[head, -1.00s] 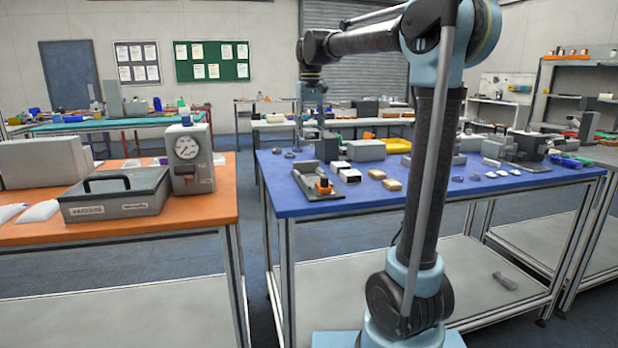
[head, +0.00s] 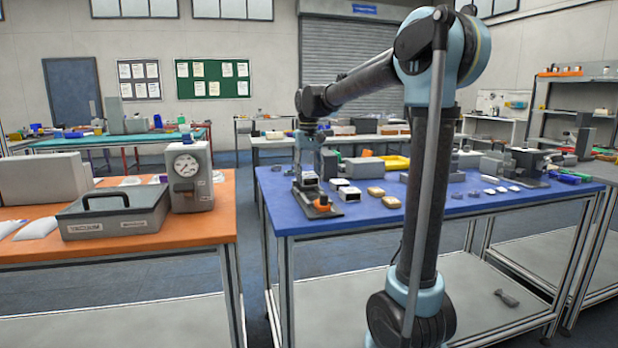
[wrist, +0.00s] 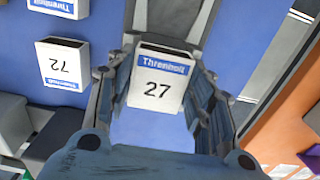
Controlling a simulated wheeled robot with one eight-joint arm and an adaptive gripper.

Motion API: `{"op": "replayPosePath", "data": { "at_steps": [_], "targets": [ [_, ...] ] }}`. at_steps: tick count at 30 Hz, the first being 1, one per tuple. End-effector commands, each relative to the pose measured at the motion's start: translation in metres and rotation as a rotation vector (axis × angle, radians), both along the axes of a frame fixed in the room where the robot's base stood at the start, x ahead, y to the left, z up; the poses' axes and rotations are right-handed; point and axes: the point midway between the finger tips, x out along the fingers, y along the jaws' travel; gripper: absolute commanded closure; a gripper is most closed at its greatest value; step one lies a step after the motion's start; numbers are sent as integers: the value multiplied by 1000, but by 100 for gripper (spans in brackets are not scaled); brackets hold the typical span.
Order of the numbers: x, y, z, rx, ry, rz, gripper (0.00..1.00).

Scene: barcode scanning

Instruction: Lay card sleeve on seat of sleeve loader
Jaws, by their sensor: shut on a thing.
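My gripper (wrist: 155,90) is shut on a white card sleeve (wrist: 158,82) with a blue "Threnholt" band and the number 27. The sleeve sits between the two fingers, numbered face toward the wrist camera. Behind its top edge lies the grey body of the sleeve loader (wrist: 175,18). In the head view the loader (head: 332,211) is a dark plate with an orange knob near the blue table's front left corner. My gripper (head: 308,172) is low over its left rear part, and the sleeve shows there as a small white shape. I cannot tell whether it touches the seat.
White and tan boxes (head: 376,192) stand right of the loader on the blue table (head: 420,215). A yellow tray (head: 397,163) is farther back. An orange table (head: 200,235) stands left across a gap.

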Motion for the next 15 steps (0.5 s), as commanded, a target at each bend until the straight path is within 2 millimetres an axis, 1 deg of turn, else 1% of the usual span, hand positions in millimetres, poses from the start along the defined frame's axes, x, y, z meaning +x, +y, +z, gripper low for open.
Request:
{"op": "replayPosePath", "data": {
  "at_steps": [1,3,6,7,8,9,10,15],
  "targets": [
    [0,0,-4,0,0,0,68],
    [0,0,-5,0,0,0,75],
    [0,0,-4,0,0,0,75],
    [0,0,-5,0,0,0,50],
    [0,-1,-5,0,0,-1,44],
    [0,-1,-4,0,0,-1,34],
    [0,-1,-4,0,0,-1,32],
    [0,-1,-4,0,0,-1,32]
  ]
}}
